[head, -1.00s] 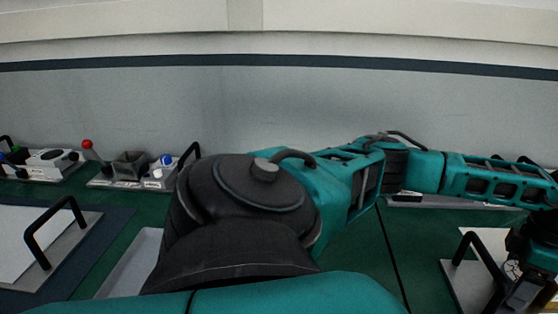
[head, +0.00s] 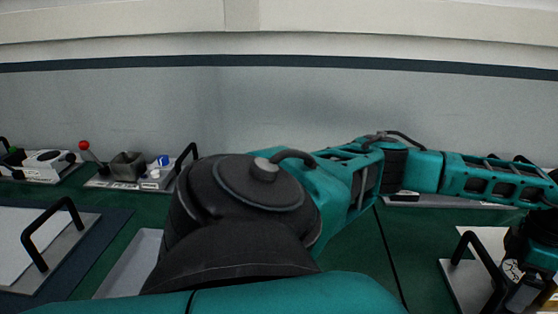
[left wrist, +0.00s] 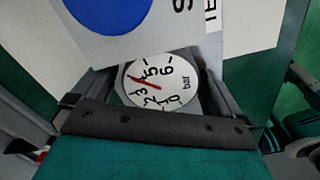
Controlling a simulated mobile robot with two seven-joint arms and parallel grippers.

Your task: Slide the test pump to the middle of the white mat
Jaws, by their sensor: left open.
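My left arm crosses the head view to the right edge, where my left gripper (head: 530,268) points down. It is open, and part of it is cut off by the frame. A round pressure gauge (left wrist: 157,82) marked "bar" sits between its fingers in the left wrist view. A plate with a black handle (head: 482,262) is beside the gripper. I cannot tell which surface is the white mat. My right gripper is not in view.
A handled plate (head: 85,240) lies on a dark blue mat (head: 108,230) at left. Small devices, including a red-knobbed lever unit (head: 128,168), stand along the back wall. My arm hides the middle; green bench (head: 350,255) shows bare right of centre.

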